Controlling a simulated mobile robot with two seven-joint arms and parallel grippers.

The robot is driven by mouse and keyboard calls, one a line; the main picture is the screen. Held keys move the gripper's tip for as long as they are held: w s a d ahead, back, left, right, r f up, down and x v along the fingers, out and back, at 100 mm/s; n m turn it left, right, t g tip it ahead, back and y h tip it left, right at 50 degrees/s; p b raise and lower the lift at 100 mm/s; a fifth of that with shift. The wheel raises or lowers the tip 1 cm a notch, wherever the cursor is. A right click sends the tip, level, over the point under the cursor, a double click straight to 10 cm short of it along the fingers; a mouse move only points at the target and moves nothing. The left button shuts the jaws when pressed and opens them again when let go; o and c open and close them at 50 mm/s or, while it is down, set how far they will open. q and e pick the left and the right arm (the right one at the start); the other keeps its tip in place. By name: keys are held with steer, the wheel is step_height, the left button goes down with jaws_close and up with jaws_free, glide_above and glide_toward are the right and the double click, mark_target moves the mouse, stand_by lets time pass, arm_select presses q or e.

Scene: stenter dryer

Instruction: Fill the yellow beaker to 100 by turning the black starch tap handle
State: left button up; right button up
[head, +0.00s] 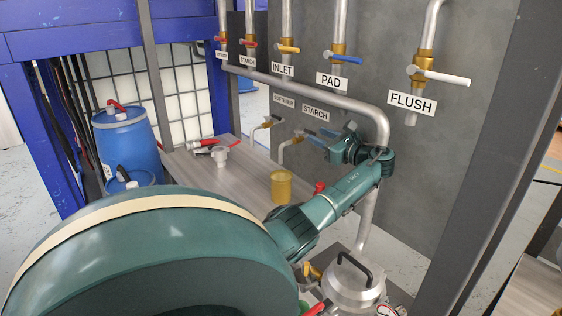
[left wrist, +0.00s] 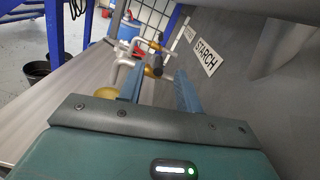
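The yellow beaker (head: 281,186) stands upright on the table below the starch tap (head: 290,145). My left gripper (head: 320,138) is at the wall beside this tap, under the STARCH label (head: 316,113). In the left wrist view its two blue fingers (left wrist: 160,88) are apart. The black handle (left wrist: 157,65) shows between and beyond the fingertips; I cannot tell whether they touch it. The beaker (left wrist: 106,92) is partly hidden by a finger there. The liquid level cannot be read. My right gripper is not in view.
A softener tap (head: 262,127) is left of the starch tap. A large pipe (head: 330,100) bends down beside my arm. A white fitting (head: 220,156) stands on the table (head: 195,178). A lidded metal pot (head: 354,285) is at front, blue drums (head: 128,145) at left.

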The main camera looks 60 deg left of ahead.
arm_select(q)
steer(key=v, duration=0.7)
steer(key=shift+d, duration=0.2)
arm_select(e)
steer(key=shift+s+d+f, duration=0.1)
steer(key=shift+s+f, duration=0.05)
arm_select(q)
steer(key=b+v, duration=0.2)
steer(key=v, duration=1.1)
steer(key=shift+b, duration=0.35)
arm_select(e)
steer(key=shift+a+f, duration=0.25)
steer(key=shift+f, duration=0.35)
